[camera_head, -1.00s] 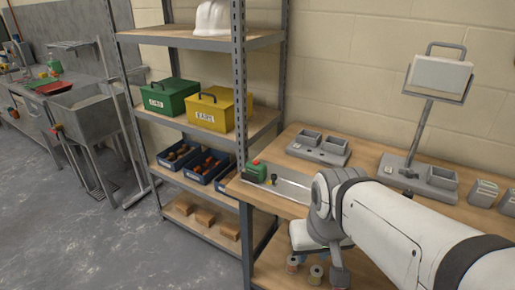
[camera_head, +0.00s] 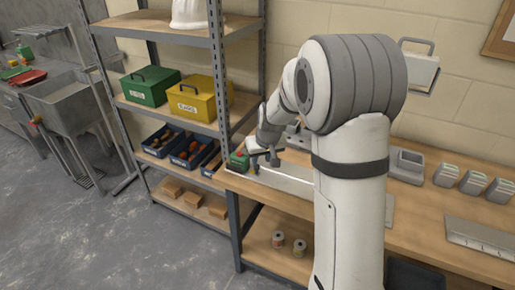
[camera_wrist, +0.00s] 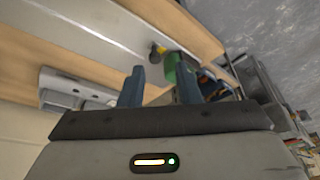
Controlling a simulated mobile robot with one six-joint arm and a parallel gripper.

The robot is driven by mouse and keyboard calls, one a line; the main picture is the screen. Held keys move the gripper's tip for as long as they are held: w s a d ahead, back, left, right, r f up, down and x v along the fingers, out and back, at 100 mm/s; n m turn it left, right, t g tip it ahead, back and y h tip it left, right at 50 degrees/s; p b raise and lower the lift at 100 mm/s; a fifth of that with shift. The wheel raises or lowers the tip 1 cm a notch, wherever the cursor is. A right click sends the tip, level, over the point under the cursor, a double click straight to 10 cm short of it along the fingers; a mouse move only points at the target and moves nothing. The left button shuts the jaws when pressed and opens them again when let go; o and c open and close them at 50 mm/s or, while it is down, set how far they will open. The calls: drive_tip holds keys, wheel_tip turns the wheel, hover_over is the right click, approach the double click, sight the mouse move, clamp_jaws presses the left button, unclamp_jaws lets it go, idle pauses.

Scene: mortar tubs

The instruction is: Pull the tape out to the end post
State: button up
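In the wrist view the green case (camera_wrist: 171,68) shows just beyond my right finger. A small yellow-and-dark piece (camera_wrist: 156,51), perhaps the tape's pull end, is next to it. My gripper (camera_head: 265,158) is low over the plate, just right of the case. In the wrist view its fingers (camera_wrist: 160,82) are apart with nothing visibly held. I cannot make out an end post; my arm covers much of the plate.
A shelf rack left of the bench holds a green box (camera_head: 151,87), a yellow box (camera_head: 198,98) and blue bins (camera_head: 163,141). Several grey devices (camera_head: 445,175) stand at the bench's right. Two spools (camera_head: 299,247) sit on the lower shelf.

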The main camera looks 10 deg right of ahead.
drive_tip(key=p, duration=0.2)
approach(257, 166)
drive_tip(key=shift+p+x, duration=0.8)
drive_tip(key=shift+x, duration=3.5)
clamp_jaws()
